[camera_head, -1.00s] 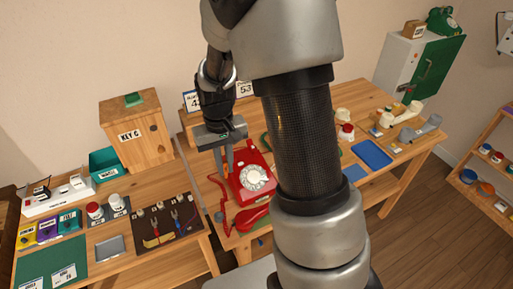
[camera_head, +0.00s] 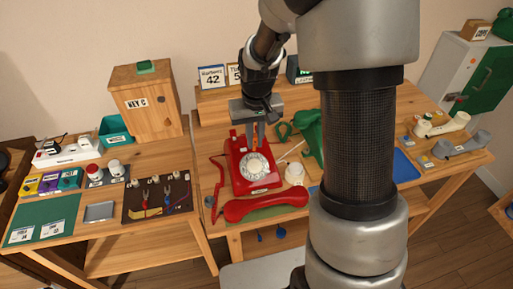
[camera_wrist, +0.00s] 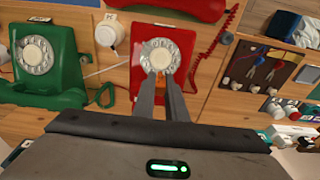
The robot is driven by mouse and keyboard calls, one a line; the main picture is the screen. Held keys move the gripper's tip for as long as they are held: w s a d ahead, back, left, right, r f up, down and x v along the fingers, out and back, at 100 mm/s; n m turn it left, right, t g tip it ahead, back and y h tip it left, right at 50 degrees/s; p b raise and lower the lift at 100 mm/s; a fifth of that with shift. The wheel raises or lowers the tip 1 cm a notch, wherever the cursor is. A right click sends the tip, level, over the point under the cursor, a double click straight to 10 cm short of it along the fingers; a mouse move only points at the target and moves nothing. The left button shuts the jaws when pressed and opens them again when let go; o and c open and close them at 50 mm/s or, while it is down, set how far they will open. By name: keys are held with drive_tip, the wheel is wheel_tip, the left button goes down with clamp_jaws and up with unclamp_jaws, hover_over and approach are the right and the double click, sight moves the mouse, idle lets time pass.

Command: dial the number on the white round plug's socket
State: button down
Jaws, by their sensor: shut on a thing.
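The red dial phone (camera_head: 240,178) stands on the middle table with its white dial (camera_head: 255,166) facing up. Its red handset (camera_head: 265,206) lies off the hook in front of it. My gripper (camera_head: 258,146) points down above the phone's back part. In the wrist view, the gripper tips (camera_wrist: 158,73) overlap the lower edge of the white dial (camera_wrist: 160,56); contact cannot be told.
A wooden box marked KEY C (camera_head: 146,112) and a tool board (camera_head: 157,198) are on the left table.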

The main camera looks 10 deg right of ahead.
drive_tip(key=shift+w+f, duration=0.35)
drive_tip(key=shift+f, duration=0.1)
drive_tip(key=shift+w+f+b, duration=0.3)
drive_tip(key=shift+f+b, duration=0.1)
drive_tip(key=shift+f, duration=0.2)
drive_tip(key=shift+w+f+b, duration=0.25)
drive_tip(key=shift+f+b, duration=0.15)
drive_tip(key=shift+f, duration=0.25)
drive_tip(key=shift+w+f+b, duration=0.3)
drive_tip(key=shift+f+b, duration=0.1)
drive_tip(key=shift+f, duration=0.2)
drive_tip(key=shift+w+f, duration=0.15)
drive_tip(key=shift+f, duration=0.2)
drive_tip(key=shift+w+f+b, duration=0.2)
drive_tip(key=shift+f+b, duration=0.25)
drive_tip(key=shift+b, duration=0.15)
drive_tip(key=shift+s+d, duration=0.1)
drive_tip(key=shift+d, duration=0.55)
drive_tip(key=shift+s+d+f, duration=0.1)
